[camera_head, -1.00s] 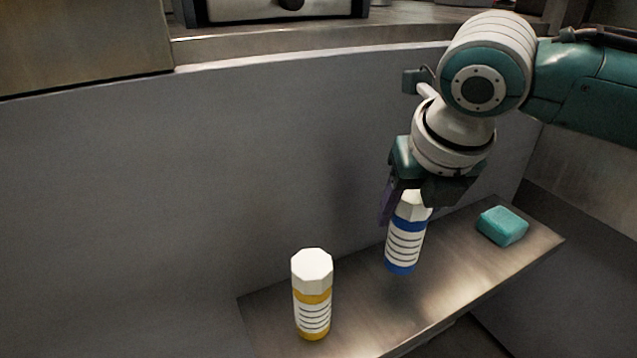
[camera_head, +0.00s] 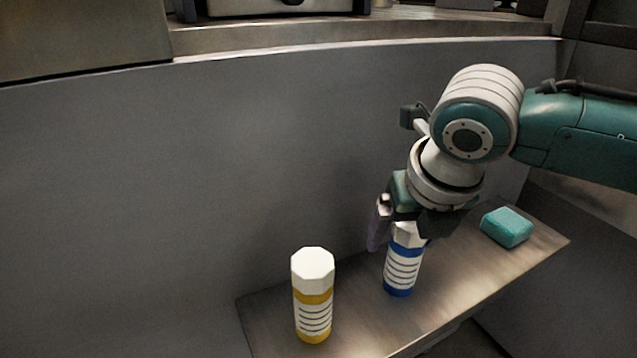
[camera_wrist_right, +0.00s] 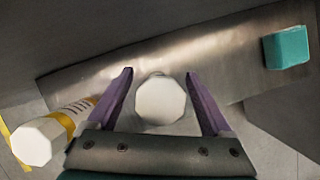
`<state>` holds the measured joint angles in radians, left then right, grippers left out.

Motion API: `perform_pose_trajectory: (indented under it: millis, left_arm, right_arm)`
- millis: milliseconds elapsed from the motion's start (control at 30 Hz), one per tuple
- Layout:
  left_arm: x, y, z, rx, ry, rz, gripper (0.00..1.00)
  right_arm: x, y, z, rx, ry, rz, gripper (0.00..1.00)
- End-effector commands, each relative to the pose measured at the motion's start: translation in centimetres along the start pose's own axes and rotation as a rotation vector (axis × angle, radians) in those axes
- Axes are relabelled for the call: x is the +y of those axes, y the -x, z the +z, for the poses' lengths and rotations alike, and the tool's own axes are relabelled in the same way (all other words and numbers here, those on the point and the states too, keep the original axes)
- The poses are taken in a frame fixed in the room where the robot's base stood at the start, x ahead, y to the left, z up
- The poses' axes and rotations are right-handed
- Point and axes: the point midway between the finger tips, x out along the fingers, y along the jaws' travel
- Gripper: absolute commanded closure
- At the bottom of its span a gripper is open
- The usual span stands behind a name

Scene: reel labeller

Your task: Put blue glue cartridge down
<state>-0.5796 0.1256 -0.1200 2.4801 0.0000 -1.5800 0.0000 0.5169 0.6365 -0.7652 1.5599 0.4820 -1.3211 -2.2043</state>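The blue glue cartridge (camera_head: 402,272), with a white cap and a striped white label, stands upright on the narrow metal shelf (camera_head: 455,285). Its base appears to touch the shelf. My right gripper (camera_head: 398,235) points down over its top. In the right wrist view, the white cap (camera_wrist_right: 160,99) lies between the two purple fingers of the gripper (camera_wrist_right: 159,72). A gap shows on each side of the cap, so the fingers look open around it. The lower body is hidden under the cap there. My left gripper is in neither view.
A yellow cartridge with a white cap (camera_head: 313,295) stands to the left on the same shelf. A teal block (camera_head: 506,228) lies to the right, near the shelf's end. A grey wall (camera_head: 200,180) rises behind. Bare shelf separates the objects.

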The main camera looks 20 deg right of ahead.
Motion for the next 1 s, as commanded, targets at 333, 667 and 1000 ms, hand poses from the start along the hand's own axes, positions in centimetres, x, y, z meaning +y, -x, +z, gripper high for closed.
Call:
perform_pose_trajectory:
  millis: [333,667,1000]
  left_arm:
    - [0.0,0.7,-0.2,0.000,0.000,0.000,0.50]
    - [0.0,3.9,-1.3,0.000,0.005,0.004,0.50]
    - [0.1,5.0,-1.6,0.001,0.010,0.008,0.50]
  right_arm:
    - [0.0,1.4,0.3,-0.002,0.000,0.002,0.16]
    - [0.0,8.8,0.4,-0.003,0.002,0.001,0.16]
    - [0.6,12.2,-0.5,0.007,-0.044,0.015,0.16]
